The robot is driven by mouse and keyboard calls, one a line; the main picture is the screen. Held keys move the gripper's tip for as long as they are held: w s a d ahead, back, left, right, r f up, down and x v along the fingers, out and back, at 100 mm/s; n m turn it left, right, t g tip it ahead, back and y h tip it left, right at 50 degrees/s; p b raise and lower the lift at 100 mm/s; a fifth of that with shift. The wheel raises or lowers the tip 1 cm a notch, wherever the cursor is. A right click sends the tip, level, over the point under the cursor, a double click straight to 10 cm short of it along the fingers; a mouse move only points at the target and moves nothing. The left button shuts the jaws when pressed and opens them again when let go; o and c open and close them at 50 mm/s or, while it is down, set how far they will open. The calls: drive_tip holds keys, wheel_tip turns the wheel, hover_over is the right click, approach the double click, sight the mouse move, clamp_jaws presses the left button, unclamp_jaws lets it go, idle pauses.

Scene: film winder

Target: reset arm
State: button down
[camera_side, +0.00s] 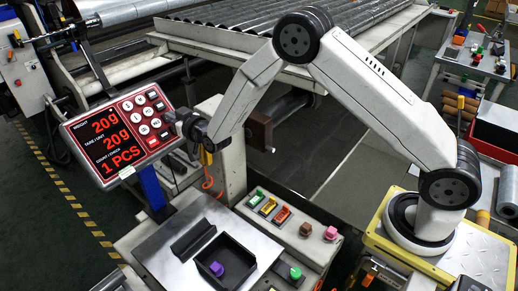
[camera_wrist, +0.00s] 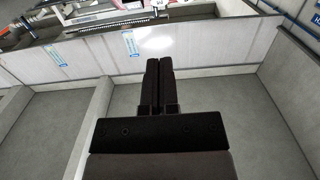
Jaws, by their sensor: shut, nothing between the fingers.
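My gripper (camera_side: 179,120) is raised at the end of the folded arm in the side view, close in front of the scale display. In the wrist view my gripper (camera_wrist: 159,65) shows two dark fingers side by side, shut, with nothing held. The display (camera_side: 120,133) is a tilted red and black panel with a keypad, reading 20g, 20g and 1 PCS. My gripper is beside its right edge; whether they touch is hard to tell. Below stands a metal weighing plate (camera_side: 163,268) with a black tray (camera_side: 243,262) holding a purple knob-like piece (camera_side: 217,269).
A button panel (camera_side: 297,243) with coloured switches lies right of the plate. A grey roller bed (camera_side: 260,32) runs across the back. A cart (camera_side: 470,60) with small items stands at the far right. The wrist view faces grey walls (camera_wrist: 205,48).

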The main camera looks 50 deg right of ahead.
drive_tip(key=s+d+g, duration=0.2)
drive_tip(key=s+g, duration=0.3)
drive_tip(key=s, duration=0.7)
drive_tip(key=s+d+g, duration=0.3)
drive_tip(key=s+g, duration=0.2)
drive_tip(key=s, duration=0.6)
drive_tip(key=s+d+g, duration=0.2)
drive_tip(key=s+g, duration=0.3)
drive_tip(key=s, duration=0.7)
drive_tip(key=shift+s+d+f, duration=0.2)
drive_tip(key=shift+s+d, duration=0.1)
drive_tip(key=shift+s, duration=0.05)
